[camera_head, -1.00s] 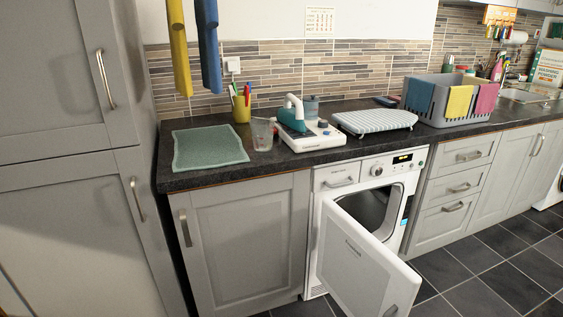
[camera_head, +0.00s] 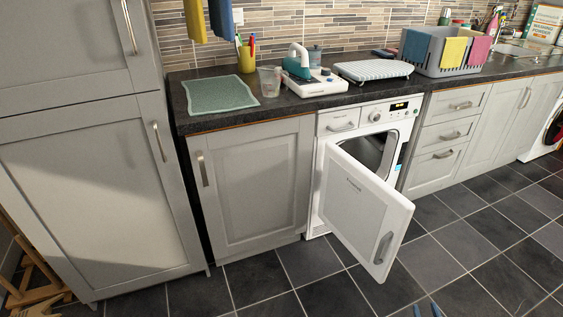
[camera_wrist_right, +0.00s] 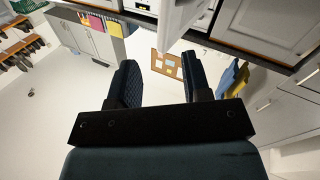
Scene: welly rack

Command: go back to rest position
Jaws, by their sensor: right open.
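My right gripper (camera_head: 426,310) shows only as two small blue fingertips at the bottom edge of the head view. They are over the dark floor, below and right of the open white appliance door (camera_head: 364,212). In the right wrist view my right gripper (camera_wrist_right: 158,65) has its two dark padded fingers wide apart. Nothing is between them. My left gripper is in neither view.
The open door juts from the white front-loading machine (camera_head: 366,122) under the dark worktop (camera_head: 240,117). A tall grey cupboard (camera_head: 90,190) stands at left. A wooden rack (camera_head: 35,275) is partly visible at bottom left. The tiled floor (camera_head: 480,220) at right is clear.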

